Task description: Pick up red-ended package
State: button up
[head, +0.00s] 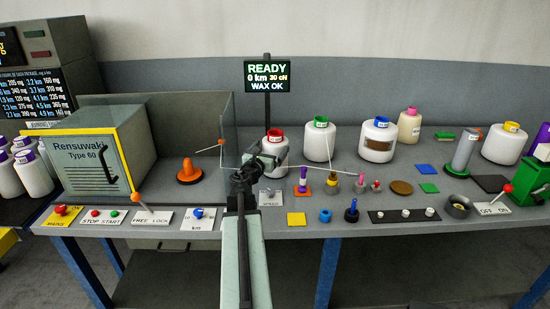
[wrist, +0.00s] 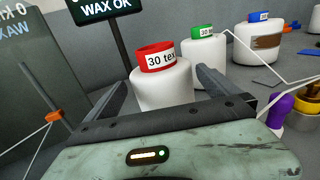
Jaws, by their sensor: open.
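The red-ended package (head: 279,153) is a white yarn bobbin with a red top ring, standing upright on the grey bench. In the wrist view the package (wrist: 163,88) shows its red ring marked "30 tex". My gripper (head: 258,160) is in front of it in the head view and covers its lower left part. In the wrist view my gripper (wrist: 163,80) is open, with one finger on each side of the package in the picture. Nothing is held. Whether the fingertips reach around the package or stop short of it, I cannot tell.
A green-ended package (head: 319,143) and a blue-ended package (head: 377,143) stand to the right. The display post (head: 267,105) rises behind. A clear panel and an orange cone (head: 189,172) are at left.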

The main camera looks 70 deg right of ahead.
jog(key=d, duration=0.5)
jog(key=shift+d, duration=0.15)
jog(key=shift+s, duration=0.1)
jog(key=c, duration=1.7)
